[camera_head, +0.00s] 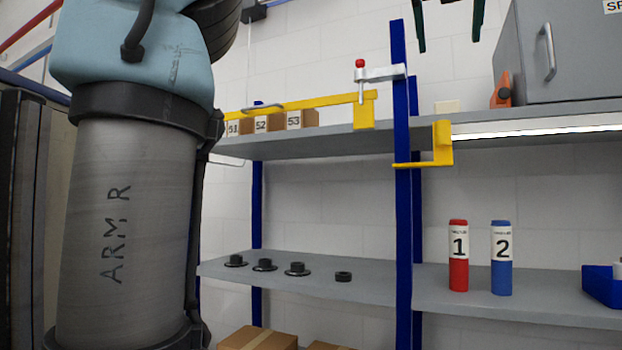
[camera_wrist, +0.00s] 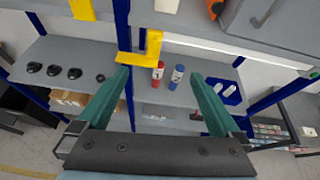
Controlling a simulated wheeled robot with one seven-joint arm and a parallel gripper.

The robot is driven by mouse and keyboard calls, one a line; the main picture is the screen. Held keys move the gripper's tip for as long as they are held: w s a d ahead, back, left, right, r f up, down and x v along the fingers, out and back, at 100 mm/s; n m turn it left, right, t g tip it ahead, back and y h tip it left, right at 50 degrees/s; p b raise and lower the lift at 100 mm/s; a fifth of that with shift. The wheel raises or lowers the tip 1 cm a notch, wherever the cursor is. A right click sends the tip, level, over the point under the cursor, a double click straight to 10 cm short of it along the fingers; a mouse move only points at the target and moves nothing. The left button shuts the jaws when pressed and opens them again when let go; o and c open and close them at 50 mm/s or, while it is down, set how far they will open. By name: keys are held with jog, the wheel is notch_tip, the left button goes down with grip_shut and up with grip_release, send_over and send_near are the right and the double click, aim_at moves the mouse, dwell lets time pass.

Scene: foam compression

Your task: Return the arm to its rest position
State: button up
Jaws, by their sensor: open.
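My gripper (camera_wrist: 160,92) shows in the wrist view as two green fingers spread wide apart, open, with nothing between them. It faces the shelves from a distance. In the head view, two dark green finger tips (camera_head: 449,22) hang into the top edge, in front of the wall and left of the grey cabinet. My grey and light blue arm (camera_head: 130,220), marked "ARM R", fills the left of the head view. The rest of the arm is out of view.
Blue posts (camera_head: 402,200) carry grey shelves (camera_head: 330,284) with black round parts, a red cylinder (camera_head: 458,262) marked 1 and a blue cylinder (camera_head: 501,265) marked 2. Yellow brackets (camera_head: 440,148) jut out near the post. A grey cabinet (camera_head: 575,60) stands at the upper right.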

jog(key=w+a+f+n+g+y, duration=0.15)
jog(key=w+a+f+n, duration=0.35)
jog(key=f, duration=0.8)
jog(key=w+a+f+n+g+y, duration=0.15)
jog(key=w+f+n, duration=0.4)
jog(key=f, duration=0.75)
jog(key=w+a+f+n+g+y, duration=0.1)
jog(key=w+a+f+n+g, duration=0.2)
jog(key=f+n, duration=0.7)
jog(key=s+a+f+n+g, duration=0.1)
jog(key=s+a+f+n, duration=0.3)
jog(key=f, duration=0.5)
jog(key=s+a+f+n+g, duration=0.1)
jog(key=s+a+f+n, duration=0.4)
jog(key=a+f+n, duration=0.3)
jog(key=s+a+f+n+g+y, duration=0.1)
jog(key=s+a+f+n+g, duration=0.1)
jog(key=s+a+f+n, duration=0.3)
jog(key=a+f+n, duration=0.1)
jog(key=a+f, duration=0.3)
jog(key=f, duration=0.2)
jog(key=shift+a+f, duration=0.2)
jog(key=shift+f, duration=0.15)
